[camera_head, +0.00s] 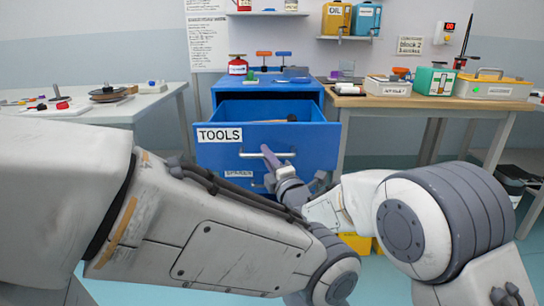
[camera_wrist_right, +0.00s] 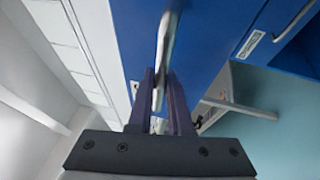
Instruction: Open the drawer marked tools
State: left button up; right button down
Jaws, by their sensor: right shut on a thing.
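The blue drawer marked TOOLS (camera_head: 300,136) is pulled out of the blue cabinet (camera_head: 268,89), and its dark inside shows from above. Its white label (camera_head: 220,135) is at the left of its front. My right gripper (camera_head: 268,154) is at the middle of the drawer front, shut on the drawer's metal handle (camera_head: 246,155). In the right wrist view the handle (camera_wrist_right: 166,45) runs between the two fingers (camera_wrist_right: 163,98). The far end of my left arm and its gripper are not visible.
A lower drawer with a SPARES-like label (camera_head: 239,174) is below, partly hidden by my arms. A white table (camera_head: 150,103) stands left. A wooden bench (camera_head: 425,102) with boxes stands right. Small tools lie on the cabinet top.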

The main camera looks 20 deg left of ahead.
jog(key=c, duration=0.8)
grip_release()
jog(key=shift+a, duration=0.1)
jog(key=shift+c, duration=0.2)
jog(key=p+v, duration=0.1)
jog(key=v, duration=0.9)
jog(key=shift+d, duration=0.25)
jog(key=shift+s+f, duration=0.1)
jog(key=shift+f, duration=0.05)
